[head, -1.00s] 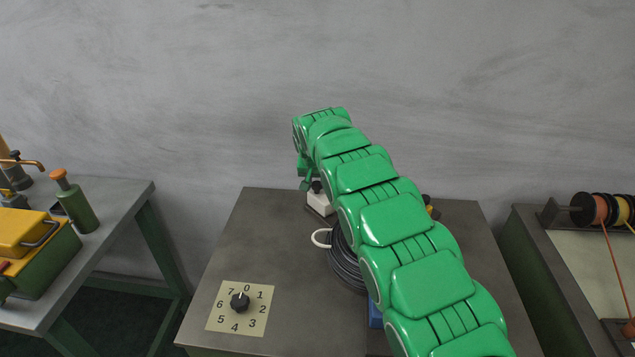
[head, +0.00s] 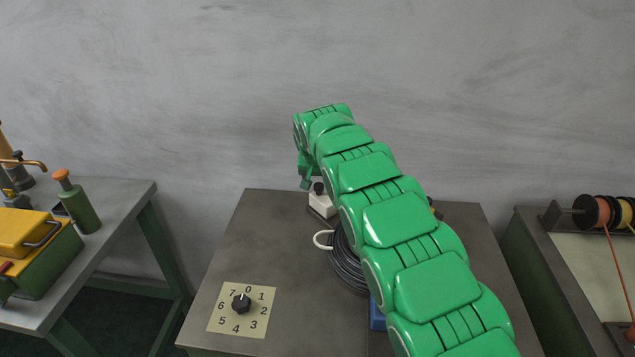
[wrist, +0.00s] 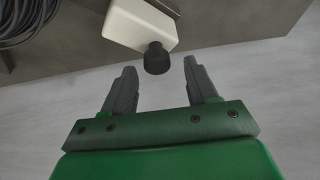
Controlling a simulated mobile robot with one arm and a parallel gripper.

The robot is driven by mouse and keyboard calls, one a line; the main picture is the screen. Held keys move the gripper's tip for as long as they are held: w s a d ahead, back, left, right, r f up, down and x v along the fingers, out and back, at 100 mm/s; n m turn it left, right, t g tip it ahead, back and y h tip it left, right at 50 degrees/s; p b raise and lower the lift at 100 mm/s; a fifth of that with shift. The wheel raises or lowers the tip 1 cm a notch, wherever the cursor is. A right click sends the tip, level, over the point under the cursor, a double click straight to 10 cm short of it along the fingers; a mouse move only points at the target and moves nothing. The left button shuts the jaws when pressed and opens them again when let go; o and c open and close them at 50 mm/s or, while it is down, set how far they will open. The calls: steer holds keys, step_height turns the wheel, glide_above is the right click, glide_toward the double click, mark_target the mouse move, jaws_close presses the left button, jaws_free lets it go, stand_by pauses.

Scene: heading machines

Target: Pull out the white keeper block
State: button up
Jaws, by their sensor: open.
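The white keeper block (head: 322,204) sits near the back edge of the middle table, partly hidden by my arm in the head view. It carries a dark round knob (head: 318,188). In the wrist view the white block (wrist: 138,24) is at the top, with its black knob (wrist: 157,60) pointing toward my gripper. My gripper (wrist: 155,82) is open and empty. In the head view the fingers are mostly hidden behind my green wrist.
A dark coil of cable (head: 346,265) with a white loop lies on the table (head: 285,235) in front of the block. A numbered dial (head: 241,303) is at the front left. A blue item (head: 377,315) is partly under my arm. A grey wall stands behind.

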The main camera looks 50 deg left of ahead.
steer(key=v, duration=0.6)
steer(key=shift+d+r, duration=0.1)
steer(key=shift+r, duration=0.05)
stand_by(0.4)
